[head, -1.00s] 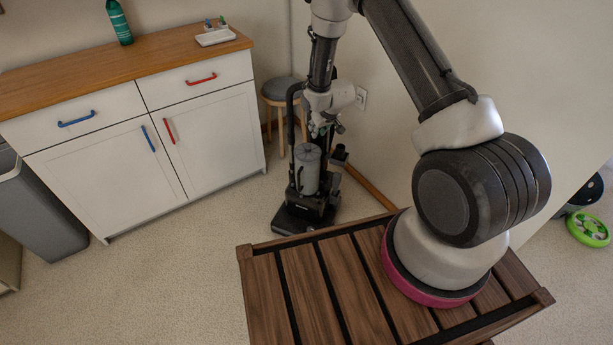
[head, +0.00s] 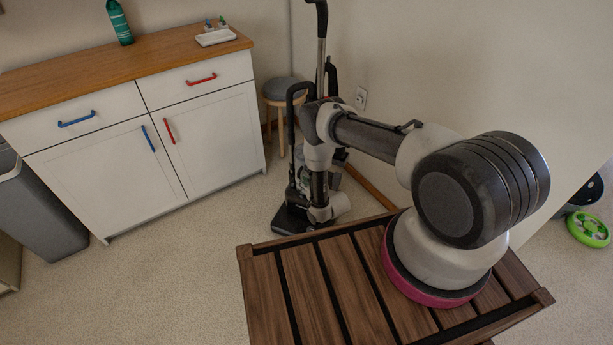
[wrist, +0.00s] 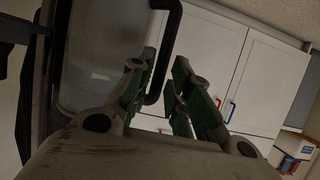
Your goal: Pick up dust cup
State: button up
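The dust cup (wrist: 100,50) is a large grey, translucent body at the left of the wrist view, with a black looped handle (wrist: 172,45) on its side. My gripper (wrist: 160,92) is open, its two green-padded fingers apart. The lower end of the handle shows between the fingertips; I cannot tell whether they touch it. In the head view the black upright vacuum (head: 292,218) stands on the floor beyond the slatted table. My arm covers most of the cup and the gripper there.
A slatted wooden table (head: 318,290) is in front, under my arm base. A white cabinet (head: 105,170) stands at left, and a stool (head: 283,88) behind the vacuum. The wall (head: 450,70) is close on the right. Carpet between cabinet and table is clear.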

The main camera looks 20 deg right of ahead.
jog(key=x, duration=0.4)
jog(key=shift+w+a+f, duration=0.1)
jog(key=shift+f, duration=0.3)
grip_shut()
jog(key=shift+r, duration=0.1)
